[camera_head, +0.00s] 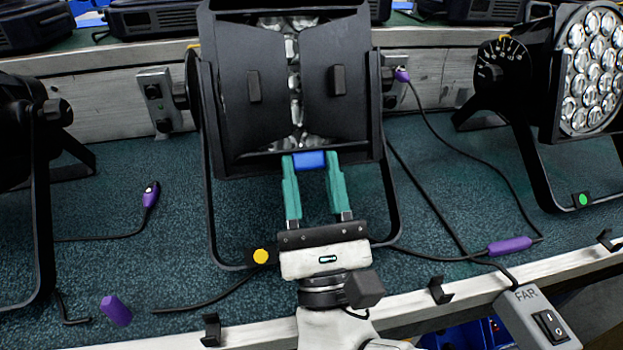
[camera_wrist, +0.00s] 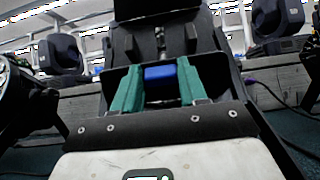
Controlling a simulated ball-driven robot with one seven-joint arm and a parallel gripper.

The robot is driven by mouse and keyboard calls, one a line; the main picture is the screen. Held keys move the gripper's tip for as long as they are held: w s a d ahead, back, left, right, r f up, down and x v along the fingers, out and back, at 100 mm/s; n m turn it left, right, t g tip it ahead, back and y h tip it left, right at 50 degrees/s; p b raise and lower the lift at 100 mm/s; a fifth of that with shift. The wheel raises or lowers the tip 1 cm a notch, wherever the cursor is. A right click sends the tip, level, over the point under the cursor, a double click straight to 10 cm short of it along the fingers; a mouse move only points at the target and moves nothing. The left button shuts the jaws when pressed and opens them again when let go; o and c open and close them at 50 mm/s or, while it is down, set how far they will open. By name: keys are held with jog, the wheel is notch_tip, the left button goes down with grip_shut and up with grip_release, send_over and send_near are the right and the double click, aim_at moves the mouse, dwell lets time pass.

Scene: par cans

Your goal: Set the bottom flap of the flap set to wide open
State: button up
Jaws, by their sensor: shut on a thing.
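The flap set (camera_head: 290,85) is on the front of the middle par can, in the upper middle of the head view. Its left flap (camera_head: 240,105) and right flap (camera_head: 340,100) stand over the lens with a narrow gap between them, and lens cells show in the gap. A blue tab (camera_head: 310,160) sits at the bottom edge of the set. My gripper (camera_head: 311,162) has its green fingers on either side of this tab and is shut on it. The wrist view shows the same blue tab (camera_wrist: 160,73) between the fingers.
A par can (camera_head: 585,75) with a bare lens stands at right, and another dark one (camera_head: 25,140) at left. Purple connectors (camera_head: 510,245) and black cables lie on the teal carpet. A switch box (camera_head: 538,315) is at front right. Small hooks line the front rail.

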jog(key=o, duration=1.1)
jog(key=shift+c, duration=0.2)
jog(key=shift+b+v, duration=2.7)
jog(key=shift+v, duration=2.8)
jog(key=shift+w, duration=0.1)
